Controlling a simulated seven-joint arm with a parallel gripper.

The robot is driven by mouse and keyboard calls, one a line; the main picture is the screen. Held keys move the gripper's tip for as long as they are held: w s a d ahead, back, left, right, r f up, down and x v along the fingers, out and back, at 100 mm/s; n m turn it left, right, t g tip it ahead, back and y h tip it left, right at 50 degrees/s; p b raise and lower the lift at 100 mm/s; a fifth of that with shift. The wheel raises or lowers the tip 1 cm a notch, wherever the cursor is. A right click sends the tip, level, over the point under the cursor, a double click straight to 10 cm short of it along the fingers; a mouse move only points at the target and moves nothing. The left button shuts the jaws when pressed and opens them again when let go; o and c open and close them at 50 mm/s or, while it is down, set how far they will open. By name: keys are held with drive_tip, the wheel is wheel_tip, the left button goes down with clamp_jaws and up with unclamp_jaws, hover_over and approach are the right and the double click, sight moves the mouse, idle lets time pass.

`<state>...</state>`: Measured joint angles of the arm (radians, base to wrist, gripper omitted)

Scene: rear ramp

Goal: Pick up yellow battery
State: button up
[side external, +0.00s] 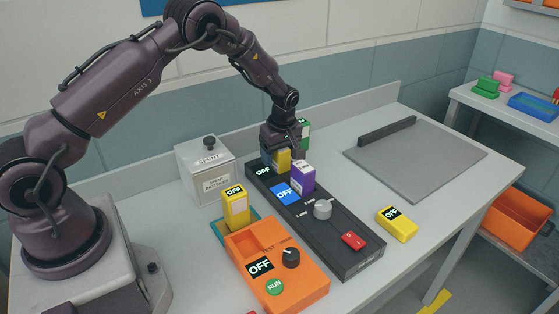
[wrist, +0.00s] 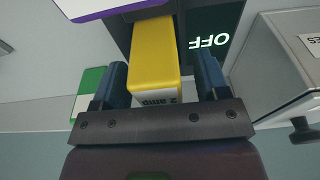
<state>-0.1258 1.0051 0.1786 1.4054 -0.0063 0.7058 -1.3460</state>
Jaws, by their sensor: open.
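A yellow battery (side external: 282,159) stands upright at the far end of the dark charger (side external: 345,262), partly hidden by my gripper (side external: 281,153) in the side view. In the wrist view the yellow battery (wrist: 153,55) lies between the two blue fingers of my gripper (wrist: 162,80), which are open on either side of it with a visible gap. A second yellow battery (side external: 236,208) stands upright behind the orange tester (side external: 305,278). A third yellow battery (side external: 397,224) lies on the table at the right.
A purple battery (side external: 303,178) stands close in front of the gripped spot, and a green one (side external: 305,134) behind it. A white spent-battery box (side external: 205,170) stands left of the charger. A grey mat (side external: 415,160) at the back right is mostly bare.

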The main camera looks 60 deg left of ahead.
drive_tip(key=c, duration=1.2)
drive_tip(key=shift+r, duration=0.1)
